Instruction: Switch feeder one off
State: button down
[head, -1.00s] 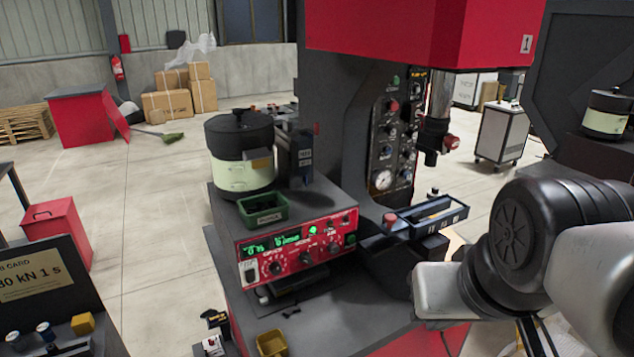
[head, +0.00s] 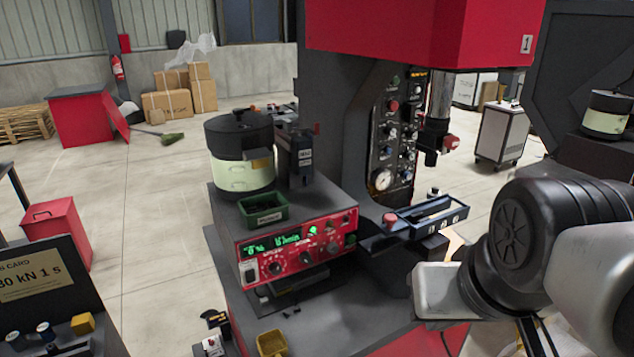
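The feeder by the press marked 1 has a dark-lidded, pale green bowl (head: 243,172) on a grey housing. Its red control panel (head: 290,254) faces me below the bowl. The green display (head: 287,240) and a small green lamp (head: 311,231) are lit. Knobs (head: 305,258) sit across the panel. A small pale switch (head: 250,272) is at its lower left; its position is too small to read. My arm (head: 520,240) comes in from the right, apart from the panel. My gripper does not show in this view.
A green bin (head: 263,210) stands on the housing above the panel. A blue tray (head: 432,217) juts out right of the panel, near my arm. The tall red and dark press (head: 425,30) stands behind. A yellow bin (head: 271,344) is low in front. A second bowl (head: 606,115) is far right.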

aim_at(251, 275)
jog(key=u, duration=1)
